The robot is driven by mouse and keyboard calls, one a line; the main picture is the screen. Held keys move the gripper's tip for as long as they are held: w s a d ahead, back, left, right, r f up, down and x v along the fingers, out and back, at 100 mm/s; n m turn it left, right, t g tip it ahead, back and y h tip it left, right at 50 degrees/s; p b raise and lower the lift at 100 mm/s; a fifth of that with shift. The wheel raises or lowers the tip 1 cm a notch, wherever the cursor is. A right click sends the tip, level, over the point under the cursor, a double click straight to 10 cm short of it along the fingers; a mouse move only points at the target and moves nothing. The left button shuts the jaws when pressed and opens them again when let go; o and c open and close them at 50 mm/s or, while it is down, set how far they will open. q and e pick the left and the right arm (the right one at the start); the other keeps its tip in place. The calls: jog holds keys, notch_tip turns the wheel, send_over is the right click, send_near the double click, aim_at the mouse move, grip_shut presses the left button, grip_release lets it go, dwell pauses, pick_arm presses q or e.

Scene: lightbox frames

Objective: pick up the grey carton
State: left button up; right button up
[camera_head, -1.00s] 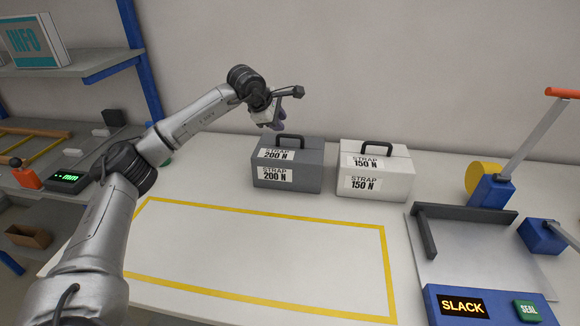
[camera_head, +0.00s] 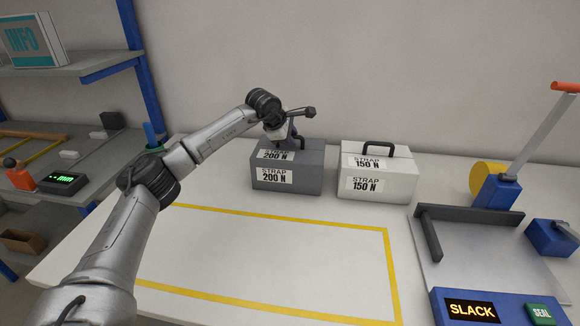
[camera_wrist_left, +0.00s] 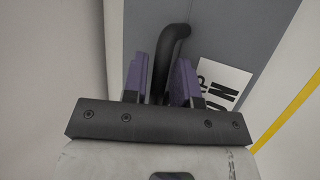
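The grey carton (camera_head: 287,181) stands on the white table at the back, left of a white carton, with "STRAP 200 N" labels on its lid and front. My left gripper (camera_head: 292,137) is at its top and hides most of its handle. In the left wrist view the purple fingers of my left gripper (camera_wrist_left: 161,78) lie on either side of the dark handle (camera_wrist_left: 170,50), close to it. I cannot tell whether they press on it. The grey lid (camera_wrist_left: 215,40) shows below. My right gripper is out of view.
The white carton (camera_head: 377,173), marked "STRAP 150 N", stands close by on the right. A strapping station with a blue "SLACK" panel (camera_head: 497,309) is at the right. The yellow-outlined area (camera_head: 270,250) in front is clear. Shelves (camera_head: 75,68) are at the left.

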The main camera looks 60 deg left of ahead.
pick_arm(q)
jog(key=shift+c, duration=0.3)
grip_shut()
dwell(0.5)
dwell(0.6)
jog(key=shift+r, duration=0.1)
